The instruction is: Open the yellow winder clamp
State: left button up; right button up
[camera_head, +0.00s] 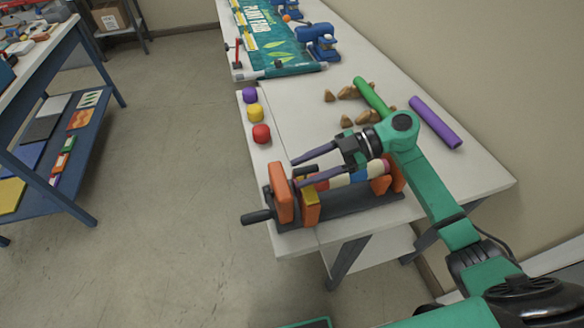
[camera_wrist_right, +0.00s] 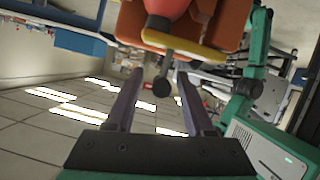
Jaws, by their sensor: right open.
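The winder stands near the front end of the white table, with orange blocks (camera_head: 282,192) on a dark base (camera_head: 350,205). The yellow winder clamp (camera_head: 309,203) is upright beside the front orange block; a yellow edge shows in the right wrist view (camera_wrist_right: 190,47). A black crank handle (camera_head: 258,217) sticks out at the left. A striped roll lies along the winder, partly hidden by my gripper. My right gripper (camera_head: 296,173) is open over the winder, its purple fingers pointing left, with nothing seen held between them. I cannot tell whether it touches the clamp. My left gripper is not seen.
Purple, yellow and red knobs (camera_head: 261,134) line the table's left edge. A green roll (camera_head: 372,97), a purple roll (camera_head: 435,122) and several brown pieces lie behind. A printed banner (camera_head: 270,40) is farther back. A blue shelved bench (camera_head: 50,140) stands left; the floor between is clear.

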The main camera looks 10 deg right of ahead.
aim_at(293, 176)
jog(key=x, duration=0.3)
jog(key=shift+a+f, duration=0.1)
jog(key=shift+a, duration=0.2)
jog(key=shift+d, duration=0.1)
grip_shut()
dwell(1.0)
